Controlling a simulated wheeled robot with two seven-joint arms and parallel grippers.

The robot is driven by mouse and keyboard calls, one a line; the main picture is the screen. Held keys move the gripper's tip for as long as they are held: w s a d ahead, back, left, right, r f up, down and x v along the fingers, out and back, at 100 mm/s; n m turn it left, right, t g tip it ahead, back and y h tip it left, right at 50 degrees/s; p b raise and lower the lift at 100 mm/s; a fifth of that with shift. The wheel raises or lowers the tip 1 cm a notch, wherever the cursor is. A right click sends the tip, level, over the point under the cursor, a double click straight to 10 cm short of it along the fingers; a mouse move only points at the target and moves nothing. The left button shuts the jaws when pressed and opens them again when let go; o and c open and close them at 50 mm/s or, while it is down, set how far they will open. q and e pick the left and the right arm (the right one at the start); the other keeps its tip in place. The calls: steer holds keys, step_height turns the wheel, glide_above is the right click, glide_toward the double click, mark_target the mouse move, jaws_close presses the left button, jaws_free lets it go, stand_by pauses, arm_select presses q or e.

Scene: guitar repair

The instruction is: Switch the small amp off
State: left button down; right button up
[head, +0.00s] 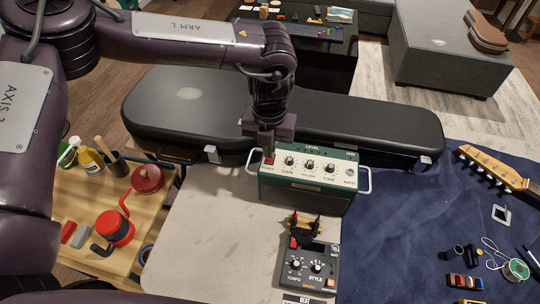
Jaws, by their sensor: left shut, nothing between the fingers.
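The small amp (306,188) is a green box with a cream control panel on top and a metal handle at each end. It stands on the pale worktop. Its panel has several dark knobs (309,165) and a red power switch (269,161) at its left end. My left gripper (268,151) points down with its fingers shut and empty, right at the red switch. I cannot tell whether the fingertips touch it. The switch is partly hidden by the fingers, and its position cannot be read. My right gripper is out of view.
A black guitar case (200,108) lies just behind the amp. A blue cloth (415,215) with a guitar headstock (497,170) is at right. A wooden cart (85,205) with tools is at left.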

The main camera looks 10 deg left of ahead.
arm_select(q)
steer(key=shift+f+b, duration=0.5)
steer(key=shift+f, duration=0.35)
steer(key=shift+s+r, duration=0.1)
stand_by(0.3)
steer(key=shift+r+p, duration=2.85)
steer(key=shift+r, duration=0.6)
